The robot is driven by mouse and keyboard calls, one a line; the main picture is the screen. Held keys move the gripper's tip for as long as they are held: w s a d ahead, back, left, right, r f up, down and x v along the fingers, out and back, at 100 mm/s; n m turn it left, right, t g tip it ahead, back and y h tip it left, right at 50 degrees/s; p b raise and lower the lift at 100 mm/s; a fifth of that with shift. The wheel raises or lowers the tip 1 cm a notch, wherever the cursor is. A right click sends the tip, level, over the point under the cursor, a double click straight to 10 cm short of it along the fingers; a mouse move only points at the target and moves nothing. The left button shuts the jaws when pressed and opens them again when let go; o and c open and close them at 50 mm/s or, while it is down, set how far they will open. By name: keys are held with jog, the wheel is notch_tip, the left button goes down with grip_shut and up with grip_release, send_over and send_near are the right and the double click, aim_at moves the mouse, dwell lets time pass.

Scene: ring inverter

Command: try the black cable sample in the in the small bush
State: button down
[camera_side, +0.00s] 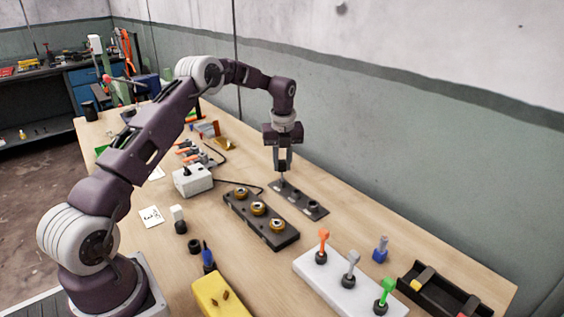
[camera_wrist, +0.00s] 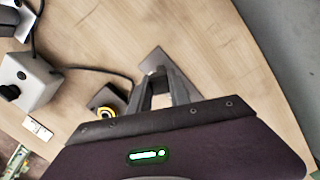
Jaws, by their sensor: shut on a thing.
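My gripper (camera_side: 283,168) points straight down over the left, far end of a dark flat plate (camera_side: 321,213) with several small round bushes. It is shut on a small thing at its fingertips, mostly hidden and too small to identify. I cannot tell whether this thing has entered the bush below. In the wrist view my gripper (camera_wrist: 163,75) has its fingertips by the grey plate (camera_wrist: 152,59). No separate black cable sample can be made out for certain.
A black block with brass rings (camera_side: 259,209) lies just left of the plate. A grey box (camera_side: 192,180) with a cable stands behind it. A white rack (camera_side: 335,283) holds orange, grey and green pieces. A blue piece (camera_side: 380,250) and black tray (camera_side: 444,293) stand right.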

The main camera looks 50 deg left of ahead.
jog(key=shift+f, duration=0.75)
dwell(0.8)
jog(key=shift+r, duration=0.1)
dwell(0.7)
jog(key=shift+r, duration=3.25)
jog(key=shift+d, duration=0.1)
